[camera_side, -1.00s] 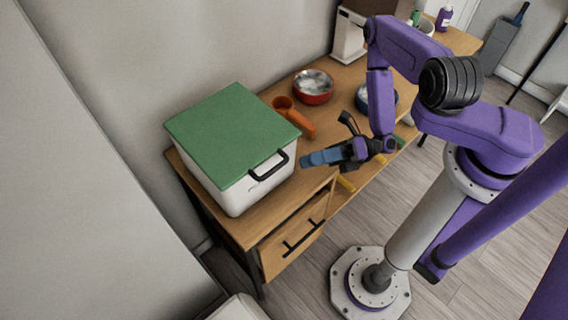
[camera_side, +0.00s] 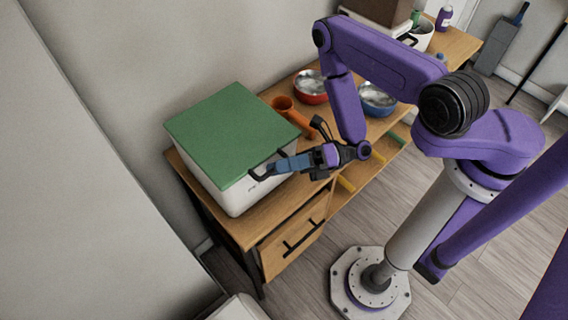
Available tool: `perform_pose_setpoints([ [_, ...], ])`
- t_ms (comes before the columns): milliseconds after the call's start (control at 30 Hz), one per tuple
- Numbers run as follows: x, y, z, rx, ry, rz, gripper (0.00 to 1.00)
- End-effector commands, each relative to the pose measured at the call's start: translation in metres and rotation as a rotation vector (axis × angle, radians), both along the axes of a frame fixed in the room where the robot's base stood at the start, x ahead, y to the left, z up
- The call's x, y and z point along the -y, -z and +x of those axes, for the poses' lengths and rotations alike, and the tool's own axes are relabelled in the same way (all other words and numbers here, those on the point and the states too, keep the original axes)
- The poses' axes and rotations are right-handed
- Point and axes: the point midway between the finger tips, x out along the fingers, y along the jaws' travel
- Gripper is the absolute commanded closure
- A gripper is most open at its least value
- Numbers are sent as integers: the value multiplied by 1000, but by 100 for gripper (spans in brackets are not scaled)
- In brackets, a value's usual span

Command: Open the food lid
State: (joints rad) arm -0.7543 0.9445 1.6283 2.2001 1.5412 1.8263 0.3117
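A white food box (camera_side: 232,197) with a flat green lid (camera_side: 230,132) stands on the near-left end of the wooden table. The lid lies flat and closed on the box. A black handle (camera_side: 258,177) shows at the front right side of the box, below the lid's edge. My gripper (camera_side: 280,165), with blue fingers, is at this handle and covers its right part. I cannot tell whether the fingers touch the handle or are shut around it.
A drawer (camera_side: 293,245) with a black handle is below the box. A wall stands behind the table.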

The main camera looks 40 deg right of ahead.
Motion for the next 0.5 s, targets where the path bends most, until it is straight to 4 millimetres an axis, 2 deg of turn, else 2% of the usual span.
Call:
perform_pose_setpoints([
  [67, 0, 0, 0, 0, 0, 0, 62],
  [100, 0, 0, 0, 0, 0, 0, 65],
  [167, 0, 0, 0, 0, 0, 0, 85],
  [200, 0, 0, 0, 0, -1, -1, 98],
  [233, 0, 0, 0, 0, -1, -1, 100],
  [500, 0, -2, 0, -5, -1, 0, 100],
])
